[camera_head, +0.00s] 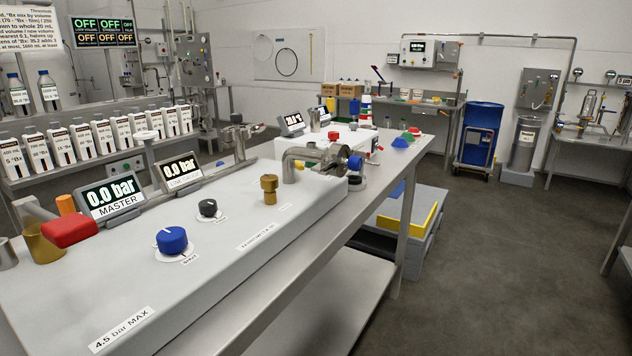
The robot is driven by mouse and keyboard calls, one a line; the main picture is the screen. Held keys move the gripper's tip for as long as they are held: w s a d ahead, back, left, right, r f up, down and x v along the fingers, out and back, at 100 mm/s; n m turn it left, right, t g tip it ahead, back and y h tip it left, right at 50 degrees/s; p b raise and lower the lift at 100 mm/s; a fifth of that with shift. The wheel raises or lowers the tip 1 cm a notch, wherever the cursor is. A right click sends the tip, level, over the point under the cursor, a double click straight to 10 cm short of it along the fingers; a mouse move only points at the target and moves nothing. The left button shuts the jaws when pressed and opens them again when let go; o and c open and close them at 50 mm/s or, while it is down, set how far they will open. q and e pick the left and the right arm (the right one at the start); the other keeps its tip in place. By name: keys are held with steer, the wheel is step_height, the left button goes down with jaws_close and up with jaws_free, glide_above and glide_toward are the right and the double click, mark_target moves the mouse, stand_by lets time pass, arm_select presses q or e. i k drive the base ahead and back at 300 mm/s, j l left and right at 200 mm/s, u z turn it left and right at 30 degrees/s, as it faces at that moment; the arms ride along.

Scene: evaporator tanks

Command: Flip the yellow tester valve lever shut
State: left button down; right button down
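I cannot make out a yellow valve lever for certain in the head view. The nearest bench carries a grey-white panel (150,290) with a bent metal pipe fitting (318,158) at its far end. A red handle (70,230) lies at the panel's left side. A blue knob (172,240), a small black knob (208,208) and a brass fitting (269,190) stand on the panel. Two displays, MASTER (110,198) and a second one (181,171), both read 0.0 bar. Neither of my grippers is in view.
White bottles (82,145) line a shelf at left. A blue drum (482,132) stands at the back right. A grey platform with a yellow-edged piece (410,224) sits beside the bench. The floor (510,270) at right is clear.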

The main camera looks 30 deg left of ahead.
mark_target(299, 165)
steer(key=u, duration=0.75)
steer(key=i+l+u, duration=0.15)
steer(key=u, duration=0.25)
steer(key=i+l+u, duration=0.2)
steer(key=u, duration=0.25)
steer(key=i+l+u, duration=0.2)
steer(key=u, duration=0.2)
steer(key=i+l, duration=0.15)
steer(key=l, duration=0.25)
steer(key=i+l+u, duration=0.15)
steer(key=l, duration=0.2)
steer(key=i+l, duration=0.1)
steer(key=l, duration=0.3)
steer(key=u, duration=0.05)
